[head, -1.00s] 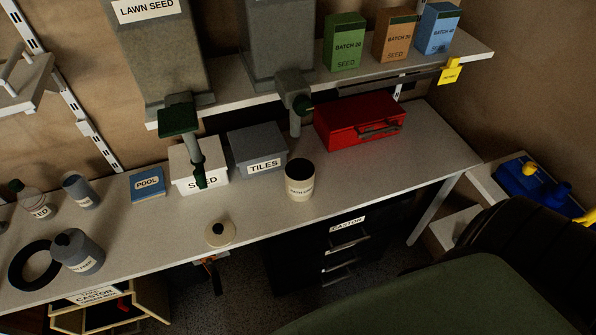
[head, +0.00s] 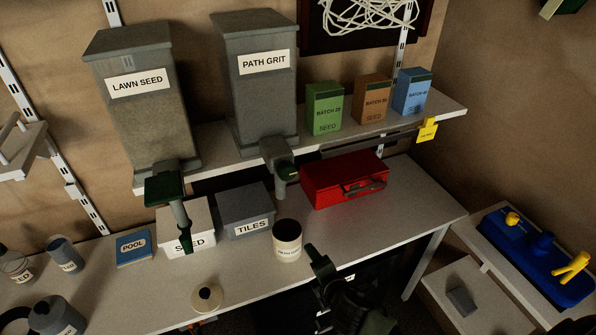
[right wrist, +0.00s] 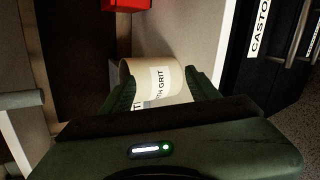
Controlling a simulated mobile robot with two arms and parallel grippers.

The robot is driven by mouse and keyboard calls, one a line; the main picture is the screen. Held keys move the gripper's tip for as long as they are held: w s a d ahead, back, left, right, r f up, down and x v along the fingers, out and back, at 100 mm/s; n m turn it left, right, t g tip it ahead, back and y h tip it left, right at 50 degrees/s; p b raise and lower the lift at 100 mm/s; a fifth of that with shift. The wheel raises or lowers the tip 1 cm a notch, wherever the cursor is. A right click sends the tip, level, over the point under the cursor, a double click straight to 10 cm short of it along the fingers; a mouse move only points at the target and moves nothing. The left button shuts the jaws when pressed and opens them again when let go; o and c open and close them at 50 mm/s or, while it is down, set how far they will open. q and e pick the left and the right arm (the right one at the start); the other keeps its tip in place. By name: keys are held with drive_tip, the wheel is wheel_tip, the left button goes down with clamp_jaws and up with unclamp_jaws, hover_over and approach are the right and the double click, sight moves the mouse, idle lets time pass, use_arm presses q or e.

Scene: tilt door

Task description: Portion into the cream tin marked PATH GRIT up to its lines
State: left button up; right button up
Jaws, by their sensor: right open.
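The cream tin marked PATH GRIT (head: 287,245) stands upright on the bench, its dark opening upward; its contents and lines cannot be made out. The grey PATH GRIT hopper (head: 260,95) is on the shelf, its spout (head: 279,180) with a dark green part pointing down behind the tin. My right gripper (head: 312,270) is open, just right of the tin at bench height. In the right wrist view the tin (right wrist: 150,75) shows between and beyond the open fingers (right wrist: 160,92); whether they touch it I cannot tell. My left gripper is not in view.
A LAWN SEED hopper (head: 140,110) with its own spout stands left. SEED (head: 190,215) and TILES (head: 245,205) boxes and a red box (head: 345,180) sit behind the tin. A cream lid (head: 206,298) lies at the front edge. Bench between lid and tin is clear.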

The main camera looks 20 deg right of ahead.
wheel_tip(320, 180, up, 13)
drive_tip(key=w+a+n+t, duration=0.2)
drive_tip(key=n+t, duration=0.1)
drive_tip(key=n+t+y+p, duration=0.1)
drive_tip(key=n+t, duration=0.2)
drive_tip(key=n, duration=0.1)
approach(288, 175)
drive_tip(key=w, duration=0.3)
drive_tip(key=w+p, duration=0.1)
drive_tip(key=w, duration=0.6)
drive_tip(key=shift+w+r+p, duration=0.15)
drive_tip(key=shift+w+p, duration=0.1)
drive_tip(key=shift+p, duration=0.15)
clamp_jaws()
